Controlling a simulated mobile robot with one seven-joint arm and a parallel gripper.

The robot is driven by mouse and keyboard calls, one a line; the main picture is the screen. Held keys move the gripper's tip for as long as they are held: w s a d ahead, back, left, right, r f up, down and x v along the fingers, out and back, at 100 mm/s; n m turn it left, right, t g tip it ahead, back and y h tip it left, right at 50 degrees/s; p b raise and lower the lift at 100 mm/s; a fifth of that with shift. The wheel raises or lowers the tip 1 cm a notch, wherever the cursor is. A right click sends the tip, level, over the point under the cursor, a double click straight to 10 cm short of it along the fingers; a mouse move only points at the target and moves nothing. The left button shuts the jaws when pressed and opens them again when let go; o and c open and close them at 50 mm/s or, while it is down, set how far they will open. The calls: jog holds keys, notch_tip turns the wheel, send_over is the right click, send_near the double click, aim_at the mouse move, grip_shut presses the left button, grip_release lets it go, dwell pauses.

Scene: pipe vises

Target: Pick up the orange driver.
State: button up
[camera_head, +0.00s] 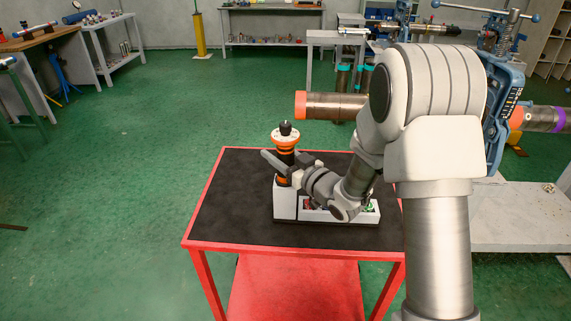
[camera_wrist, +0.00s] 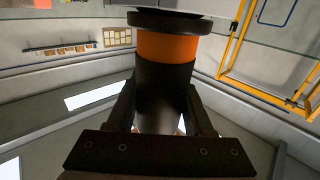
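The orange driver (camera_head: 286,142) stands upright, black and orange with a pale ring and a dark knob on top. Its lower end meets the tall white compartment (camera_head: 286,204) of a holder on the red cart; whether it is seated inside is hidden. My gripper (camera_head: 283,167) is at the driver's body, below the pale ring, with a finger on each side. In the wrist view the driver's black body and orange band (camera_wrist: 167,47) fill the space between my fingers (camera_wrist: 163,105). The fingers appear very close to its sides, but firm contact cannot be told.
The red cart (camera_head: 213,244) has a black top, bare at left. A low white bin (camera_head: 345,215) with small items stands beside the tall compartment, under my wrist. Behind are a brown pipe with an orange end (camera_head: 335,106) and a blue vise (camera_head: 505,95).

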grip_shut()
jog(key=shift+r, duration=0.15)
jog(key=shift+r, duration=0.1)
notch_tip(320, 180, up, 18)
jog(key=p, duration=0.3)
dwell(0.5)
dwell(0.4)
